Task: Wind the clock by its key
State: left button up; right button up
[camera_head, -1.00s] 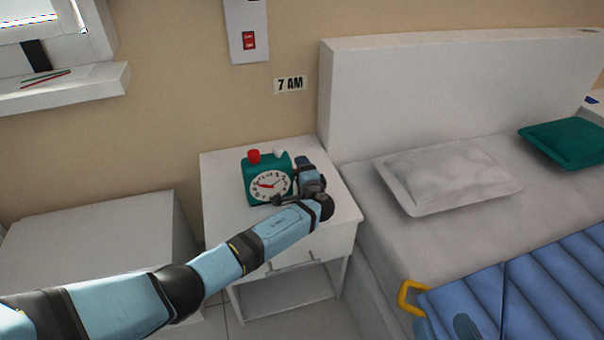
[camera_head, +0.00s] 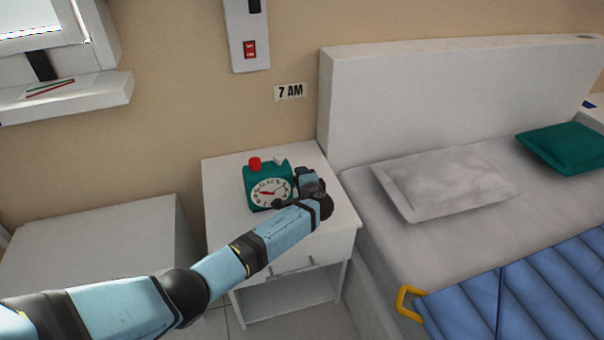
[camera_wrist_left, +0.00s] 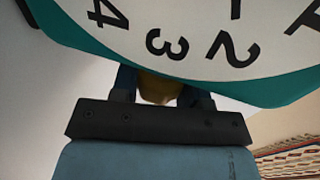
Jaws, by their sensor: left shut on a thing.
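The green alarm clock (camera_head: 256,174) stands on the white nightstand (camera_head: 222,215). It has a white dial, a red button and a pale knob on top. My left gripper (camera_head: 297,182) is against the clock's right side in the head view, and the arm hides its fingertips. In the left wrist view, a brass-yellow key (camera_wrist_left: 158,87) shows between the shut fingers of my left gripper (camera_wrist_left: 160,92), just behind the edge of the clock's dial (camera_wrist_left: 190,40). The key's far end is hidden by the clock. My right gripper is not in view.
A bed with a grey pillow (camera_head: 445,185) and a blue quilt (camera_head: 520,290) stands close on the right. A low white cabinet (camera_head: 90,235) is on the left. A "7 AM" sign (camera_head: 290,92) and a red switch (camera_head: 250,49) are on the wall.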

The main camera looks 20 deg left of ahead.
pick_arm(q)
jog(key=shift+r+g+p, duration=0.4)
jog(key=shift+p, duration=0.2)
jog(key=shift+g+h+p, duration=0.3)
jog(key=shift+h+p, duration=0.1)
jog(key=shift+p, duration=0.2)
jog(key=g+h+p, duration=0.1)
jog(key=p, duration=0.2)
jog(key=shift+g, duration=0.3)
jog(key=shift+f+g+h+p, duration=0.2)
jog(key=shift+g+h+p, duration=0.2)
jog(key=shift+g+p, duration=0.3)
jog(key=shift+f, duration=0.1)
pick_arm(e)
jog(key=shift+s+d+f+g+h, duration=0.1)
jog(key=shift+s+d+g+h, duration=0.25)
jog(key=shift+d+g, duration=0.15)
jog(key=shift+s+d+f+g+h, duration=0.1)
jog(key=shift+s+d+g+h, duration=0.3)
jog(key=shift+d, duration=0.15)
pick_arm(q)
jog(key=shift+f+p, duration=0.1)
jog(key=shift+p, duration=0.2)
jog(key=o, duration=0.9)
